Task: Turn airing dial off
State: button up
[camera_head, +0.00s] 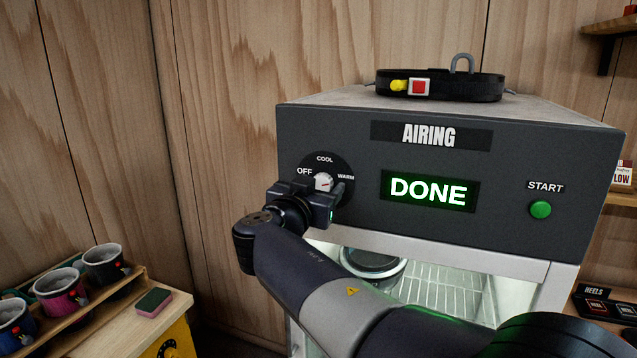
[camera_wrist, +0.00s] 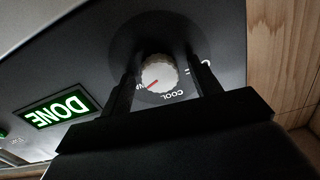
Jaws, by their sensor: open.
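The airing dial (camera_head: 324,182) is a white knob on a black round plate, marked OFF, COOL and WARM, on the front of the grey AIRING cabinet (camera_head: 500,155). In the wrist view, the dial (camera_wrist: 160,74) shows a red pointer line turned toward the WARM label. My gripper (camera_head: 322,190) is right at the dial and hides its lower part in the head view. In the wrist view, my gripper (camera_wrist: 161,58) is open, with one finger on each side of the knob. I cannot tell whether the fingers touch it.
The display (camera_head: 430,191) reads DONE in green. A green START button (camera_head: 540,209) is at the right. A black belt (camera_head: 440,86) lies on the cabinet top. Below is a lit wire rack chamber (camera_head: 440,290). Mugs (camera_head: 104,262) and a sponge (camera_head: 153,302) sit at lower left.

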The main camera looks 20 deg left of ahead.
jog(key=shift+c, duration=0.5)
jog(key=c, duration=0.9)
